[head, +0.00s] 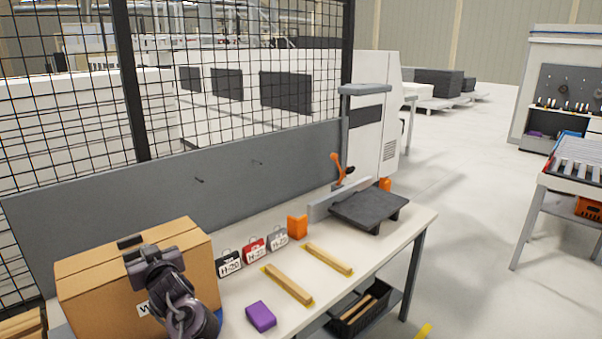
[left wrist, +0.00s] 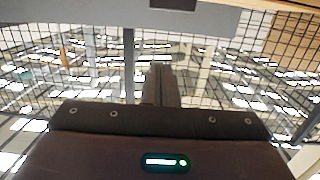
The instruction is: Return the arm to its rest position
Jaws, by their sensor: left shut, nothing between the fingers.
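My left arm rises at the lower left of the head view, in front of a cardboard box (head: 95,285). My left gripper (head: 137,257) shows at the top of that arm, overlapping the box's front in the picture. Whether it touches the box cannot be told. In the left wrist view my left gripper (left wrist: 160,85) has its fingers together, with nothing between them. Beyond the fingers that view shows mesh fence and bright lights. My right gripper is in neither view.
The workbench (head: 240,300) holds a purple block (head: 261,316), two wooden strips (head: 288,285), several labelled tags (head: 254,250), an orange block (head: 297,227) and a dark raised plate (head: 370,209). A mesh fence (head: 240,80) stands behind.

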